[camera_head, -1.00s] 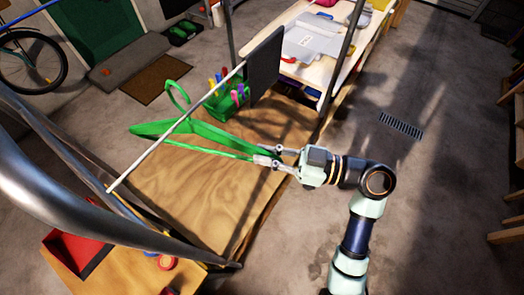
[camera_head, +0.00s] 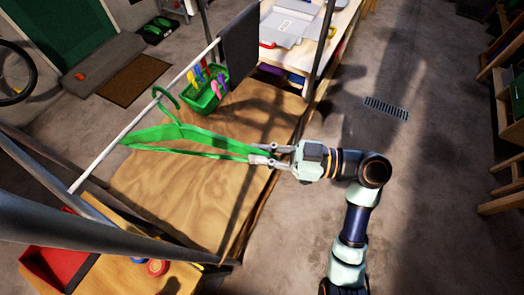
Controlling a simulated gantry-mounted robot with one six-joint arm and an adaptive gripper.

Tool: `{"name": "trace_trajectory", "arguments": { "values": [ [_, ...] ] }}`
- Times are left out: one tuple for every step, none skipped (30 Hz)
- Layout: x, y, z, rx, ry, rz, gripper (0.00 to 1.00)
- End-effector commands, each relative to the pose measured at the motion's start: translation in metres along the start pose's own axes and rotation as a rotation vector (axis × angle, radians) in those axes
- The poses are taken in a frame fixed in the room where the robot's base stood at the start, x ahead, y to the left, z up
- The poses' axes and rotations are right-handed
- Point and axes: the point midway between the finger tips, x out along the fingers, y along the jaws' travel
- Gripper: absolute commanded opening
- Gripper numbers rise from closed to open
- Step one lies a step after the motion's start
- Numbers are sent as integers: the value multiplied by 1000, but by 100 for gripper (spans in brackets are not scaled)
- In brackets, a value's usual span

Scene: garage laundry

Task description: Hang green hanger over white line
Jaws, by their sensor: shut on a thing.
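My gripper (camera_head: 270,154) is shut on the right end of the green hanger (camera_head: 190,137). The hanger is held roughly level above the wooden tabletop, its hook (camera_head: 159,90) pointing up and its far end reaching left. The white line (camera_head: 98,162) runs slantwise from lower left to upper right. In the picture, the hook and the hanger's left tip overlap the line. I cannot tell whether the hook is around the line, touching it, or only in front of it.
A dark cloth (camera_head: 239,45) hangs at the line's upper end. A green basket of coloured pegs (camera_head: 206,97) stands on the wooden tabletop (camera_head: 170,195) behind the hanger. Metal posts and bars frame the left and back. A red bin (camera_head: 55,255) is at lower left. Floor at right is clear.

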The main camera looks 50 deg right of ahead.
Motion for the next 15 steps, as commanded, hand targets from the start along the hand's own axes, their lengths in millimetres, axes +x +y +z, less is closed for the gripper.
{"name": "trace_trajectory", "arguments": {
  "values": [
    [0, 0, 0, 0, 0, 0, 0],
    [0, 0, 0, 0, 0, 0, 14],
    [0, 0, 0, 0, 0, 0, 21],
    [0, 0, 0, 0, 0, 0, 26],
    [0, 0, 0, 0, 0, 0, 31],
    [0, 0, 0, 0, 0, 0, 38],
    [0, 0, 0, 0, 0, 0, 42],
    [0, 0, 0, 0, 0, 0, 42],
    [0, 0, 0, 0, 0, 0, 42],
    [0, 0, 0, 0, 0, 0, 42],
    [0, 0, 0, 0, 0, 0, 42],
    [0, 0, 0, 0, 0, 0, 42],
    [0, 0, 0, 0, 0, 0, 42],
    [0, 0, 0, 0, 0, 0, 42],
    [0, 0, 0, 0, 0, 0, 42]
  ]
}}
